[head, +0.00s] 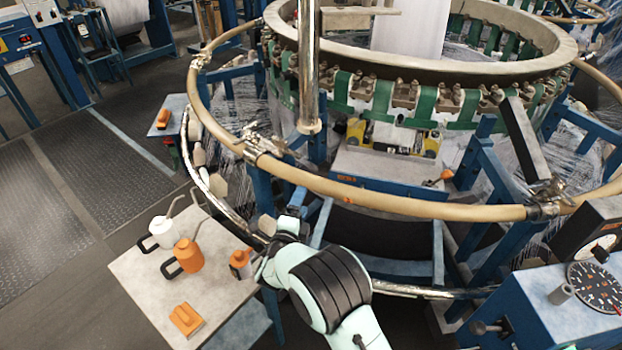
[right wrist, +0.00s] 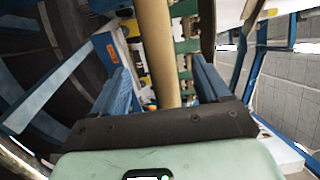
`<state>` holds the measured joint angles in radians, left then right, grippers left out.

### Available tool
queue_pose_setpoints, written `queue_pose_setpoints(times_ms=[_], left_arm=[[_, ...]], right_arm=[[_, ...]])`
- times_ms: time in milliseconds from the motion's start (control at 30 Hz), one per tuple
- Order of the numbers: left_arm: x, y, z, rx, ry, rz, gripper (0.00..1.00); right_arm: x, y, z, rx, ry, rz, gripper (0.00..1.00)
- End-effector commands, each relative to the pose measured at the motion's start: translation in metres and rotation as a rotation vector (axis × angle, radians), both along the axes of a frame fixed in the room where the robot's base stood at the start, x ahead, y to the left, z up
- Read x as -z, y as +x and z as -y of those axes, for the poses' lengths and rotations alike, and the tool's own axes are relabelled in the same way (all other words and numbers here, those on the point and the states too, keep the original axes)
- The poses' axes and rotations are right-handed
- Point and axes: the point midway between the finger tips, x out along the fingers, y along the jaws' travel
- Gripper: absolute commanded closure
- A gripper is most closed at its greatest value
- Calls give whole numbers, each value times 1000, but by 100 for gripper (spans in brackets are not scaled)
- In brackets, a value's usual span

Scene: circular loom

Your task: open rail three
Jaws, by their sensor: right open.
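A tan tubular rail (head: 400,203) curves across the front of the circular loom, between a metal clamp joint (head: 262,148) at its left and another clamp joint (head: 546,198) at its right. I see no number marking it as rail three. My right gripper (head: 281,211) is open, just below and in front of the left part of this rail. In the right wrist view the tan rail (right wrist: 156,50) runs between the two blue-grey fingers of the gripper (right wrist: 165,82). I cannot tell whether they touch it. My left gripper is not in view.
A small table (head: 150,272) at the lower left holds a white can (head: 164,232), an orange can (head: 188,255) and other orange items. A blue console with dials (head: 560,300) stands at the lower right. A polished vertical pole (head: 308,70) rises above the rail. Floor at left is open.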

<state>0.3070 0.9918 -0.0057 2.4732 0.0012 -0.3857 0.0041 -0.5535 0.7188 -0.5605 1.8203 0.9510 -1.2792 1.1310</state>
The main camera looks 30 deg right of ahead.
Motion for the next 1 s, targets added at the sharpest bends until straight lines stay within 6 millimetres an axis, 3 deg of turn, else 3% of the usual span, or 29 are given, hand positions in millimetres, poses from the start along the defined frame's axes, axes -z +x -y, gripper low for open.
queue_pose_setpoints(times_ms=[300, 500, 967, 1000], left_arm=[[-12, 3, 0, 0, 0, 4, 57], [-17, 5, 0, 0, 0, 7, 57], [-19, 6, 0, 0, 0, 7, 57], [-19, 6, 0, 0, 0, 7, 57]], right_arm=[[-3, 48, 48, -2, -5, -4, 24], [-3, 71, 70, -3, -4, -6, 24], [-2, 81, 80, -5, -2, -8, 24], [-2, 81, 80, -5, -2, -8, 31]])
